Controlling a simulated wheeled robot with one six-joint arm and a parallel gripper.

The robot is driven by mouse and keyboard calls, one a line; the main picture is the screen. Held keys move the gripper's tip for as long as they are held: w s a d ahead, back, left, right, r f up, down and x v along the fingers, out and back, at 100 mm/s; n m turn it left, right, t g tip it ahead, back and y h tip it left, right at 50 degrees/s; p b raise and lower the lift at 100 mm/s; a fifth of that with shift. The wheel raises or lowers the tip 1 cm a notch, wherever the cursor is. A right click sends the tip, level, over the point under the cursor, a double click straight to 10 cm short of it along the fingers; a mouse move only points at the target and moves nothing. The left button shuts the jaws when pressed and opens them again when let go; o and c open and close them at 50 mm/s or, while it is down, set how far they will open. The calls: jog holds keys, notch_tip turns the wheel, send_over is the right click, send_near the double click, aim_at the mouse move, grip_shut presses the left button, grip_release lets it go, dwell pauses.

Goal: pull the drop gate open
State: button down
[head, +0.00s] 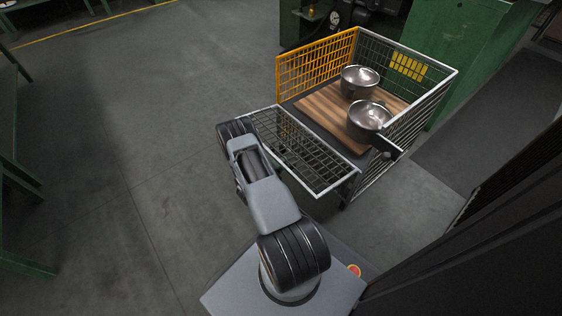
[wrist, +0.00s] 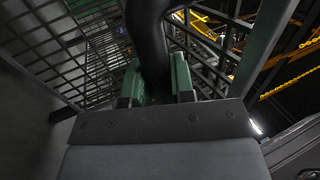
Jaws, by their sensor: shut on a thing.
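The drop gate (head: 312,162) is a grey wire-mesh panel with a pale frame on the near side of the mesh cage cart (head: 404,49). It leans outward from the cart toward my arm, leaving an opening above the cart's deck. I cannot tell its exact tilt. In the wrist view, my gripper (wrist: 157,82) has its green-padded fingers shut on a thick dark curved bar (wrist: 148,35), which looks like the gate's handle. Mesh shows behind it on both sides. In the head view my fingers and the bar are hidden or too small to make out.
A yellow mesh panel (head: 316,62) forms the cart's left side. A green cabinet (head: 452,40) stands behind. The floor (head: 120,110) to the left is clear.

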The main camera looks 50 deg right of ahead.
jog(key=c, duration=1.2)
grip_release()
jog(key=shift+a, duration=0.1)
jog(key=shift+o, duration=1.1)
jog(key=p+v, duration=0.2)
jog(key=v, duration=1.1)
jog(key=shift+a, duration=0.25)
jog(key=shift+w+f, duration=0.1)
